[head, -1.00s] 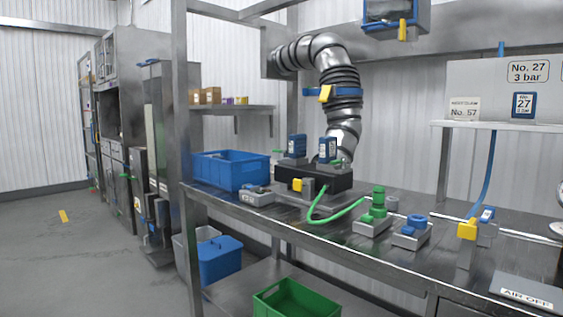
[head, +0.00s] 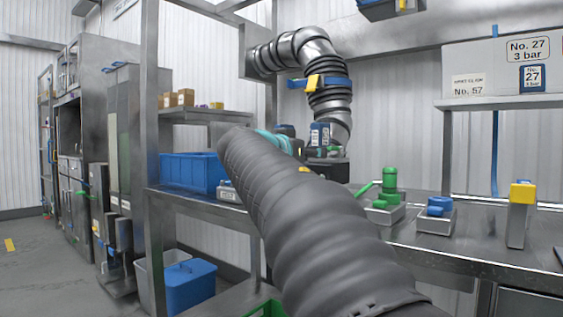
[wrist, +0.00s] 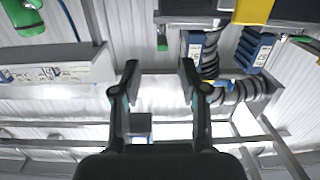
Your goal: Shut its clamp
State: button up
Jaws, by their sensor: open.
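My gripper (wrist: 159,68) is open in the wrist view, with two dark fingers apart and nothing between them. In the head view my arm reaches over the bench, and its teal end (head: 276,142) is beside the black block under the duct. The ribbed metal duct (head: 330,100) carries a blue band with a yellow clamp lever (head: 314,83). I cannot tell whether that clamp is open or shut. Blue numbered blocks (head: 319,135) stand at the black block; they also show in the wrist view (wrist: 252,50), near a yellow part (wrist: 253,12). My arm hides much of the black block.
A blue bin (head: 190,172) stands at the bench's left. A green fitting (head: 389,186), a blue-capped fitting (head: 437,208) and a yellow-topped post (head: 522,195) stand to the right. A shelf (head: 495,103) with number signs is at the back right.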

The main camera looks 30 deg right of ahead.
jog(key=shift+m+h, duration=0.3)
jog(key=shift+h, duration=0.1)
jog(key=x, duration=0.5)
jog(key=p+x, duration=0.1)
jog(key=x, duration=0.3)
jog(key=r+p+x, duration=0.1)
jog(key=x, duration=0.4)
jog(key=shift+w+d+r, duration=0.1)
jog(key=shift+w+d, duration=0.1)
jog(key=shift+w, duration=0.2)
grip_shut()
